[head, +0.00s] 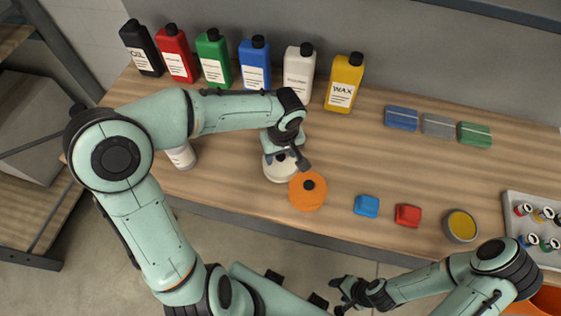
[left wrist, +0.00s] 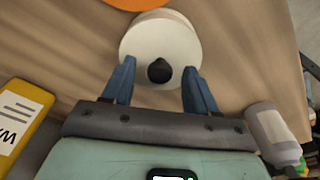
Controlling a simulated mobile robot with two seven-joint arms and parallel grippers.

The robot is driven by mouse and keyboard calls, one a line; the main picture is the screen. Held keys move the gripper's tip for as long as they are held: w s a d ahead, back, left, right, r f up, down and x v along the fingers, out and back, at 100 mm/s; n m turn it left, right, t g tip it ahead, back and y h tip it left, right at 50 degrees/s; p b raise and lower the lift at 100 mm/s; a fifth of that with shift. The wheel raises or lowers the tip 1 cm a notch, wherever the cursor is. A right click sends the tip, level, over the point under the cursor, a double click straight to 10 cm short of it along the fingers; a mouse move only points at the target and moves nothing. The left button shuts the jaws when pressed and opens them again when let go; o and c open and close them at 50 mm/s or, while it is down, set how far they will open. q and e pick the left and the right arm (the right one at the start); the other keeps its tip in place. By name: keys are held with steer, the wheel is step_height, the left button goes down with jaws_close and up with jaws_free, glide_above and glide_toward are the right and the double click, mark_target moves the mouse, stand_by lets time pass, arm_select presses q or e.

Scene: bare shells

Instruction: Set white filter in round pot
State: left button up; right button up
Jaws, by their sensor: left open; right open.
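A white round piece with a black knob (head: 279,174), which I take for the white filter, lies on the bench under my left gripper (head: 287,160). In the left wrist view the white piece (left wrist: 160,38) has its black knob between the two blue fingers of my left gripper (left wrist: 159,78). The fingers are open, with a gap on each side of the knob. A round grey pot with a yellow inside (head: 460,226) stands near the front edge at the right. My right gripper (head: 345,292) is open and empty in front of the bench.
An orange round piece with a black knob (head: 307,191) is close beside the white one. Blue (head: 367,206) and red (head: 408,215) blocks lie between it and the pot. Several bottles line the back; a white bottle (head: 181,156) stands left. A tray (head: 548,256) is at right.

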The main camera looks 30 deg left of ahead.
arm_select(q)
jaws_close()
steer(key=shift+r, duration=0.15)
